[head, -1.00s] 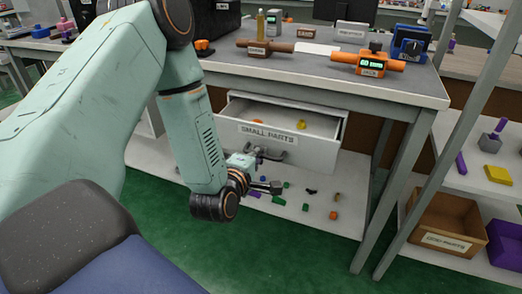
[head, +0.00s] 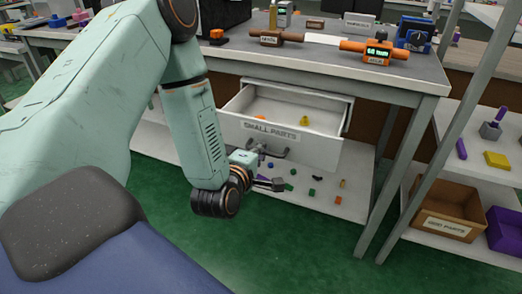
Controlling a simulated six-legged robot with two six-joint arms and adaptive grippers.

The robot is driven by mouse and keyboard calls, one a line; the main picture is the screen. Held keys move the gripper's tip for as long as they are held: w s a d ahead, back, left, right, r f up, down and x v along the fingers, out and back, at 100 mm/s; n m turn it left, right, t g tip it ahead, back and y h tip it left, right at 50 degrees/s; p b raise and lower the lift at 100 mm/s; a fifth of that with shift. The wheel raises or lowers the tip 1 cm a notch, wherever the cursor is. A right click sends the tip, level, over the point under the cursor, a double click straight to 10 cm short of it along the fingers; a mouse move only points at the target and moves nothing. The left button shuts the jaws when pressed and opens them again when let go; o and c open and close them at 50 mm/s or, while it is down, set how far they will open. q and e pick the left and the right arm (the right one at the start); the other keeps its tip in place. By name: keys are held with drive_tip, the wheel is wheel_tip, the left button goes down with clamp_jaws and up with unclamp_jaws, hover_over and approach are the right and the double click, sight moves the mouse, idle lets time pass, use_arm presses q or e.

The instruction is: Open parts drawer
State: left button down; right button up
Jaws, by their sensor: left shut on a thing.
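The parts drawer (head: 233,129) is a white drawer under the grey workbench, with a label reading SMALL PARTS. It stands pulled out, and its inside shows from above with a few small yellow and orange parts in it. Its dark bar handle (head: 281,154) is on the front, below the label. My left gripper (head: 267,169) is at the left part of the handle and shut on it. The wrist partly hides the exact contact. My right gripper is not in view.
The workbench top (head: 300,60) carries an orange device with a green display (head: 376,51) and several other items. Small coloured parts lie on the white shelf (head: 350,185) below the drawer. A brown bin (head: 447,212) stands on the rack at right. Green floor lies in front.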

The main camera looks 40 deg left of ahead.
use_arm(q)
drive_tip(key=shift+w+r, duration=0.1)
drive_tip(key=shift+w, duration=0.15)
drive_tip(key=c, duration=1.7)
unclamp_jaws()
drive_tip(key=shift+c, duration=0.2)
drive_tip(key=shift+o, duration=0.2)
drive_tip(key=shift+s, duration=0.1)
drive_tip(key=v, duration=0.7)
drive_tip(key=shift+s, duration=0.2)
